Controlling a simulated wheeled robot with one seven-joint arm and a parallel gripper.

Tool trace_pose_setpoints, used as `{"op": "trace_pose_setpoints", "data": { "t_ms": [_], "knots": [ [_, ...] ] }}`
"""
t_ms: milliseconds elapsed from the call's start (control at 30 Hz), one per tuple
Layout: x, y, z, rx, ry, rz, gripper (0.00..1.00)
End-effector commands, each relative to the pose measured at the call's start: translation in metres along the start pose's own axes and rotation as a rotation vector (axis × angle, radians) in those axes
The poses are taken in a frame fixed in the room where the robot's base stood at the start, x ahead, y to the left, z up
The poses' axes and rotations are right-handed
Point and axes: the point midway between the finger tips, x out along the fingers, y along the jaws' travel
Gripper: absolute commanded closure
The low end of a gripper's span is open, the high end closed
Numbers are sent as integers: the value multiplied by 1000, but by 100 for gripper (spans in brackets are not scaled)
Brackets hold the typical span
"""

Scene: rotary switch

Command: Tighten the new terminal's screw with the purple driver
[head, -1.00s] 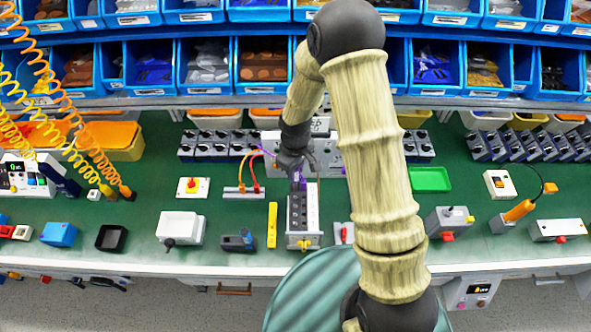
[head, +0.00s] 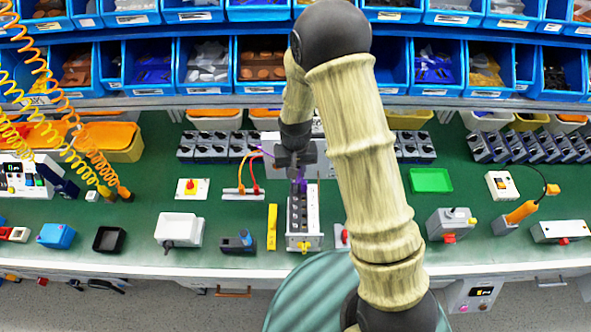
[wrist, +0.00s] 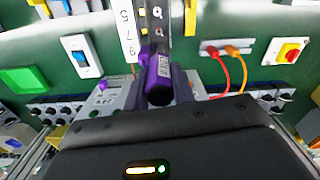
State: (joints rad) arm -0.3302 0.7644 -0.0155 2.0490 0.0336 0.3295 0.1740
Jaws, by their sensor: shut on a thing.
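The purple driver (head: 300,186) is upright in my gripper (head: 297,160), above the back part of a grey terminal block (head: 291,222) with a row of dark terminals. In the wrist view the thick purple handle (wrist: 160,78) is between the jaws, and the block's numbered strip (wrist: 128,35) and screws (wrist: 156,12) show beyond it. The driver's tip is hidden, so I cannot tell whether it touches a screw. Which terminal is the new one is not clear.
A yellow tool (head: 272,226) lies left of the block, near a red-and-orange lead fixture (head: 243,194). A green tray (head: 431,180) is to the right. Rows of rotary switches (head: 215,146) stand behind. Blue bins (head: 207,68) line the back.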

Motion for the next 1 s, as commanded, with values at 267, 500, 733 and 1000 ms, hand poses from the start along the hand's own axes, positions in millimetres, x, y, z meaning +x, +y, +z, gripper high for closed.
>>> {"op": "trace_pose_setpoints", "data": {
  "t_ms": [267, 500, 733, 1000],
  "knots": [
    [0, -1, 0, 404, 0, 2, 100],
    [1, -1, -1, 675, 0, 0, 100],
    [2, 0, -1, 677, 0, 0, 100],
    [-2, 0, -1, 996, 0, 3, 100]
  ]
}}
